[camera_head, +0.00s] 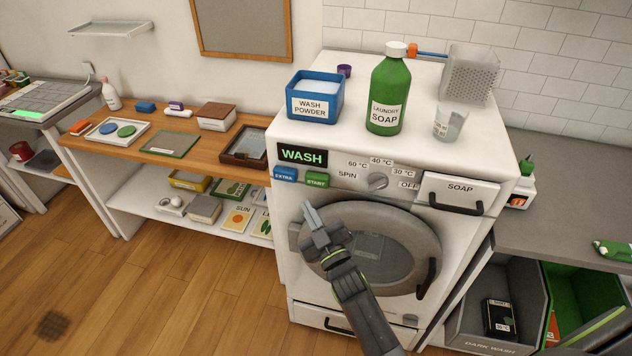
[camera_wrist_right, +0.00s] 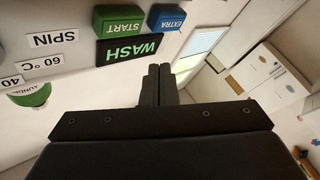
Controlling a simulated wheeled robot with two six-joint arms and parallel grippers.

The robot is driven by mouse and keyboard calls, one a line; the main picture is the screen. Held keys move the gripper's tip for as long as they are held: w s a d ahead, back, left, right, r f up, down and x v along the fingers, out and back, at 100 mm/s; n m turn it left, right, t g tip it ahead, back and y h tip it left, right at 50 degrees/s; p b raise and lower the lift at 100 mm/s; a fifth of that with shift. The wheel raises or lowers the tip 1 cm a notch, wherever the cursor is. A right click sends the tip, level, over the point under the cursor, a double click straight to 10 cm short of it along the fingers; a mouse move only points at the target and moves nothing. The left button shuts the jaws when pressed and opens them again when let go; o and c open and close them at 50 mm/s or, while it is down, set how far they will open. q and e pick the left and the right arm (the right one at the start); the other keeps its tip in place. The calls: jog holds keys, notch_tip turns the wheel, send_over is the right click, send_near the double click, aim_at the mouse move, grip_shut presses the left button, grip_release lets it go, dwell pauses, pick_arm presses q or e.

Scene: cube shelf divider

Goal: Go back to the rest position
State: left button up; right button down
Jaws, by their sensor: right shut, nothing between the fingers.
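My right gripper (camera_head: 309,210) is in front of the washing machine (camera_head: 462,255), before the upper left of its round door (camera_head: 412,240). Its arm comes up from the bottom of the head view. The fingers are shut together with nothing between them, as the right wrist view also shows (camera_wrist_right: 159,72). The green START button (camera_head: 317,180) and blue EXTRA button (camera_head: 285,174) are just above the gripper in the head view. The WASH display (camera_head: 302,155) is lit with green letters. My left gripper is not in view.
A wooden shelf (camera_head: 185,155) with several items is at left. A grey counter (camera_head: 575,190) is at right.

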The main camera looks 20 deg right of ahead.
jog(key=shift+f, duration=0.1)
dwell(0.4)
jog(key=s+d+f+m+g+h+b, duration=0.1)
jog(key=s+d+f+g, duration=0.3)
jog(key=f, duration=0.7)
jog(key=s+d+f+m+g+h, duration=0.15)
jog(key=s+f, duration=0.35)
jog(key=f, duration=0.5)
jog(key=s+d+f+m+g+h+b, duration=0.15)
jog(key=s+f+g, duration=0.3)
jog(key=f, duration=0.65)
jog(key=s+d+f+m+g, duration=0.1)
jog(key=s+f, duration=0.5)
jog(key=s, duration=0.6)
jog(key=s+d+f+m+g, duration=0.1)
jog(key=s+d+f+g, duration=0.2)
jog(key=s, duration=0.9)
jog(key=s+d+f+m+g, duration=0.2)
jog(key=s+f+g, duration=0.4)
jog(key=s+f, duration=0.3)
jog(key=s, duration=0.3)
jog(key=shift+d+f+b, duration=0.25)
jog(key=shift+f+b, duration=0.05)
jog(key=shift+f, duration=0.05)
jog(key=shift+s, duration=0.1)
